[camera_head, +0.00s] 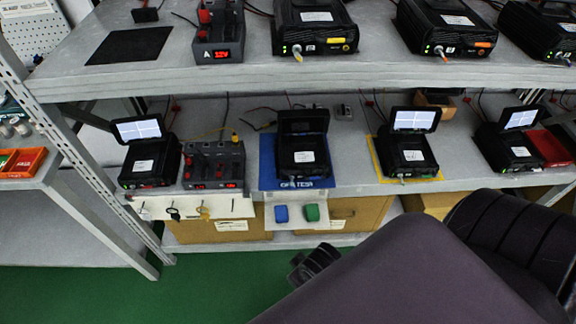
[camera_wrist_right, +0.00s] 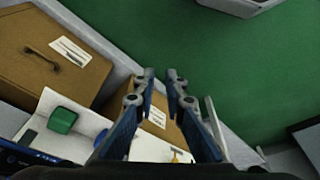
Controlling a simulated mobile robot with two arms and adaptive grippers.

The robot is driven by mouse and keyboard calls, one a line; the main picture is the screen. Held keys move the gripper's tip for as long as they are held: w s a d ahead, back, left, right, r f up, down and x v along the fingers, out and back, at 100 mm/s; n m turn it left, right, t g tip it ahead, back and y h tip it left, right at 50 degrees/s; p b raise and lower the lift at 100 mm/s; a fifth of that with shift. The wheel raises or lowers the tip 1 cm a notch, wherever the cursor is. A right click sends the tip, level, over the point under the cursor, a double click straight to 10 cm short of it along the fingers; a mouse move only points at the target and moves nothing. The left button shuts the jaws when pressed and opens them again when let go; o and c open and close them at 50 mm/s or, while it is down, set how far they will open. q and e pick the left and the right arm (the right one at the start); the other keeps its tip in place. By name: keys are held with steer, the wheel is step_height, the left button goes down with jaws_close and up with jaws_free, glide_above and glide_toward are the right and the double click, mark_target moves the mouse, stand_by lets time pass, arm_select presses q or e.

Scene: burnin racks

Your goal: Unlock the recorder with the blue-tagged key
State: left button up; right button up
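Several recorders stand on the racks. One with a dark raised screen (camera_head: 303,150) stands on a blue mat on the lower shelf; another with a lit screen (camera_head: 408,155) stands on a yellow mat. A white strip with small hanging keys (camera_head: 204,212) runs along the lower shelf edge; their tag colours are hard to tell and I cannot make out a blue-tagged key. My right gripper (camera_wrist_right: 159,76) is open and empty in the wrist view, below the shelf front; it also shows dark in the head view (camera_head: 314,264). My left gripper is not in view.
A blue block (camera_head: 282,214) and a green block (camera_head: 312,213) sit on a white holder at the shelf edge. Cardboard boxes (camera_head: 345,214) stand underneath. Red-switched power units (camera_head: 214,163) stand beside the recorders. Green floor (camera_head: 215,292) is clear in front.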

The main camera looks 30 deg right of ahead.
step_height(320, 180, up, 6)
steer(key=m+t+h, duration=0.2)
steer(key=m+h, duration=0.2)
steer(key=h, duration=0.7)
glide_toward(290, 186)
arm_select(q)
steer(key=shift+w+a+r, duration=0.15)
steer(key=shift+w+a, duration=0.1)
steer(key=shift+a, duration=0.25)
arm_select(e)
steer(key=x, duration=0.8)
steer(key=shift+w+d, duration=0.1)
steer(key=shift+d, duration=0.05)
jaws_close()
